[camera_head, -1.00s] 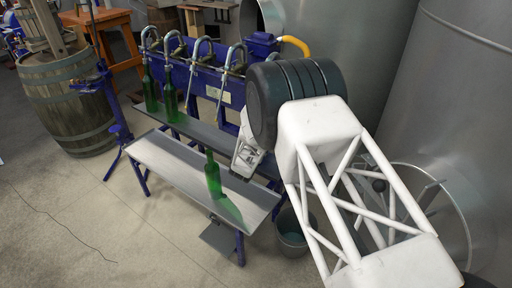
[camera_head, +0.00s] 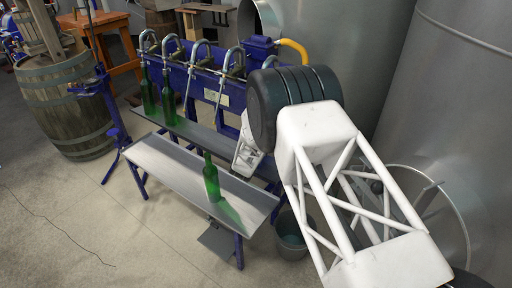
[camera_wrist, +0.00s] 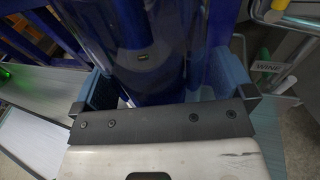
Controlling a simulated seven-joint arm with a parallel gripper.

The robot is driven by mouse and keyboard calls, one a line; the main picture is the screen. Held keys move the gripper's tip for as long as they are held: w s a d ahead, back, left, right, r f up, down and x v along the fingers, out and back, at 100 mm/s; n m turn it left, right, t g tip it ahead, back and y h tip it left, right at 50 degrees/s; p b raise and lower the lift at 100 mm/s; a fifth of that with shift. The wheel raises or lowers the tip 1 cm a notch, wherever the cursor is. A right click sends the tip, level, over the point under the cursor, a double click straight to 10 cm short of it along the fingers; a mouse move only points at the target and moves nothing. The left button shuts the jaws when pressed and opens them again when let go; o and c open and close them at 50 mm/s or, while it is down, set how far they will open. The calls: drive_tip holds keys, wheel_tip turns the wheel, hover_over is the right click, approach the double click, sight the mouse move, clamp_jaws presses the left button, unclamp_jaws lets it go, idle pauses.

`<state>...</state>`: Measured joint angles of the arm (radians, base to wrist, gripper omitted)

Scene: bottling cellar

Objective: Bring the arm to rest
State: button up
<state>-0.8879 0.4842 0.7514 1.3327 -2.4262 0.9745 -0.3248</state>
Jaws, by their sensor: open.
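My arm, with a dark wrist joint and white truss link, reaches in from the right in the head view. My gripper (camera_head: 246,160) shows there only in part, beside the blue filling machine (camera_head: 207,82). In the wrist view my gripper (camera_wrist: 165,88) has its two blue fingers wide apart. A glossy dark blue surface shows beyond and between them; I cannot tell whether they touch it. A green bottle (camera_head: 211,180) stands on the front metal bench (camera_head: 165,160), left of my gripper and apart from it.
Two more green bottles (camera_head: 148,92) (camera_head: 168,100) stand under the curved spouts at the left of the machine. A bucket (camera_head: 291,238) stands on the floor below the arm. Large steel tanks (camera_head: 455,95) close in the right.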

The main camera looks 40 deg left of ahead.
drive_tip(key=shift+c, duration=0.2)
drive_tip(key=c, duration=1.7)
drive_tip(key=shift+r, duration=0.15)
drive_tip(key=shift+f, duration=0.2)
clamp_jaws()
drive_tip(key=shift+r, duration=0.2)
